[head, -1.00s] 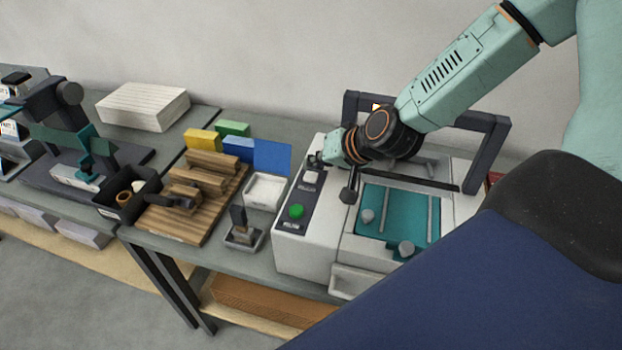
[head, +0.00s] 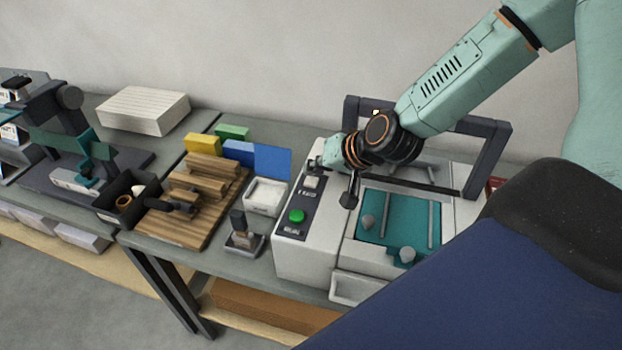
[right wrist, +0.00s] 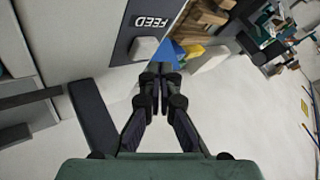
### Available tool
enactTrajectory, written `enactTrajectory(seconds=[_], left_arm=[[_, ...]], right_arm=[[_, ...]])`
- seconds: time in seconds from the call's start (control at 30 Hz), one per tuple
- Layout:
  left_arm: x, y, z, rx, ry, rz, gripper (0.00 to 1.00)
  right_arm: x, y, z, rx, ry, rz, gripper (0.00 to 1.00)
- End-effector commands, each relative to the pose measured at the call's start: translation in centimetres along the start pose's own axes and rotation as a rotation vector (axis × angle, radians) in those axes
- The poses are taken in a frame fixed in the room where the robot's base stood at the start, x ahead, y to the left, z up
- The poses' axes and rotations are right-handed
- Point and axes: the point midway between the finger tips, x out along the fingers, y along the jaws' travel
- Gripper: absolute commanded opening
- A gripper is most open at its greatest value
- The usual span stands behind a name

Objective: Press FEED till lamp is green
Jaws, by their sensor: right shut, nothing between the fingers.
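The white machine (head: 322,240) has a dark panel with a pale FEED button (head: 312,182) and a round green button or lamp (head: 297,216), its label too small to read. My right gripper (head: 317,164) is shut and empty, just behind the FEED button. In the right wrist view its fingertips (right wrist: 159,68) are together close to the FEED button (right wrist: 143,48), and the FEED lettering shows upside down. Contact with the button cannot be told. My left gripper is out of view.
The dark frame (head: 488,160) rises around my right arm. A teal plate (head: 385,232) with grey knobs lies right of the panel. Left are a white tray (head: 265,196), a small stamp-like block (head: 242,240) and a wooden board (head: 165,222) with blocks.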

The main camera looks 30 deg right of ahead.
Motion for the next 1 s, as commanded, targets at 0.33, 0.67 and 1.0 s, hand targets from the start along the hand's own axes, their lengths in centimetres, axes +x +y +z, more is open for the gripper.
enactTrajectory(seconds=[0.33, 0.67, 1.0], left_arm=[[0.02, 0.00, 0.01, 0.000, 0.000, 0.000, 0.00], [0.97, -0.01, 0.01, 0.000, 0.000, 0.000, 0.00], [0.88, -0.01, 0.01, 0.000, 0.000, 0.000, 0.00]], right_arm=[[0.01, 0.01, 0.01, 0.000, 0.000, 0.000, 0.00], [0.74, 0.52, 0.46, -0.001, 0.000, 0.000, 0.00], [0.69, 0.46, 0.40, 0.000, 0.000, 0.000, 0.00]])
